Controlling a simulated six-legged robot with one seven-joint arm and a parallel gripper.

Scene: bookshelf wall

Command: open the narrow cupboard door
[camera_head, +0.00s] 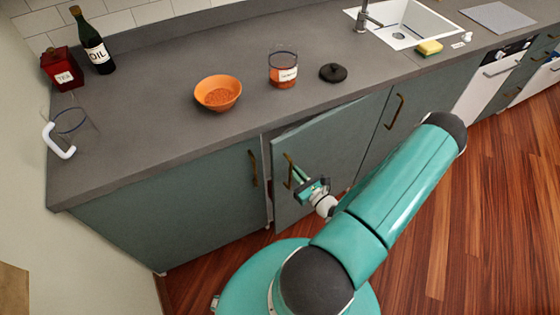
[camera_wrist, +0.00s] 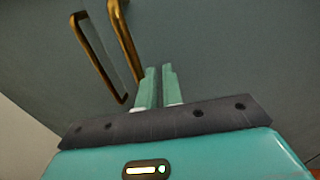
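The narrow cupboard door (camera_head: 335,145) is grey-green and stands partly open, with a gap along its left and top edges. Its brass bar handle (camera_head: 288,171) is upright near the door's left edge. My gripper (camera_head: 299,178) is at this handle, in front of the door. In the wrist view the two green fingers (camera_wrist: 158,72) are close together with only a slim gap, and nothing shows between them. A brass handle (camera_wrist: 124,40) is just left of the fingers; whether they touch it is unclear. A second brass handle (camera_wrist: 98,58) is farther left.
A shut cupboard (camera_head: 190,215) with its own brass handle (camera_head: 253,168) is left of the door; another handle (camera_head: 394,111) is to the right. The grey counter (camera_head: 150,130) above holds an orange bowl (camera_head: 218,93) and a jar (camera_head: 283,70). Wooden floor (camera_head: 470,210) is clear at right.

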